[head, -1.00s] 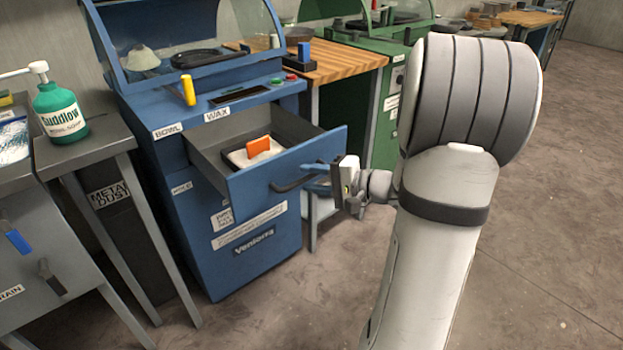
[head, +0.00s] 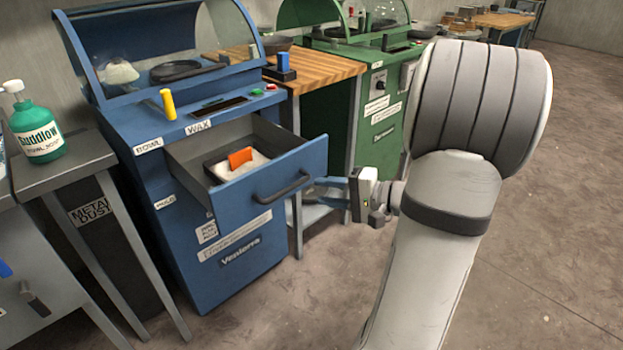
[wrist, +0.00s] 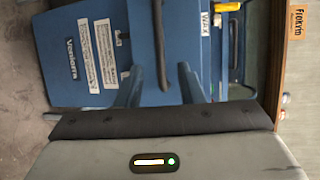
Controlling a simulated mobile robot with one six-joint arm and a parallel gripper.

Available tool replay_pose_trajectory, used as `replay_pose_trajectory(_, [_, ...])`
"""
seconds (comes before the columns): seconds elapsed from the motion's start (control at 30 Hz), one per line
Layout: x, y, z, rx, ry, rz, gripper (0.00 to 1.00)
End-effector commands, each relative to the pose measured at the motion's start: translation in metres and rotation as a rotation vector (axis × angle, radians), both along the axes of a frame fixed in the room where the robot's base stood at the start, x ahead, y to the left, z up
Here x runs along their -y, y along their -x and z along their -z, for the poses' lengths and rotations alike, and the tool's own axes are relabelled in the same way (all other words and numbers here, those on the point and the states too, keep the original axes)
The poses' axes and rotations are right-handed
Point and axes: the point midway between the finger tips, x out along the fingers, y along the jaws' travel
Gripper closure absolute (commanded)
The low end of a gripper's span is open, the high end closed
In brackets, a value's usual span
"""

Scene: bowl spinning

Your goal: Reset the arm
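My gripper (head: 330,183) has blue fingers and points left, a little to the right of the pulled-out drawer of the blue machine (head: 235,235). In the wrist view my gripper (wrist: 160,72) shows its two fingers spread apart with nothing held. The dark drawer handle (head: 283,187) is just ahead of the fingertips; in the wrist view the handle (wrist: 161,45) lies in line with the gap between them. The drawer (head: 262,203) stands open with a white-filled dark tray (head: 215,174) and an orange piece (head: 240,158) inside.
A grey table (head: 65,165) with a green soap bottle (head: 38,135) stands at the left. A wood-topped bench (head: 320,68) and a green machine (head: 385,125) are behind my gripper. The floor (head: 540,220) at the right is open.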

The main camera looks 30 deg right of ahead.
Motion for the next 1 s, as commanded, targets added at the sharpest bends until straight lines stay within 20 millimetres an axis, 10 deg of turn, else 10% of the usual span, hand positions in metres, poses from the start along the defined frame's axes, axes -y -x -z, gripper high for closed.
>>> replay_pose_trajectory(0.27, [-0.013, 0.001, -0.01, -0.023, 0.016, -0.038, 0.66])
replay_pose_trajectory(0.7, [-0.156, 0.094, -0.12, -0.436, 0.558, -0.58, 0.66])
replay_pose_trajectory(1.0, [-0.159, 0.139, -0.207, -0.457, 1.14, -0.67, 0.66])
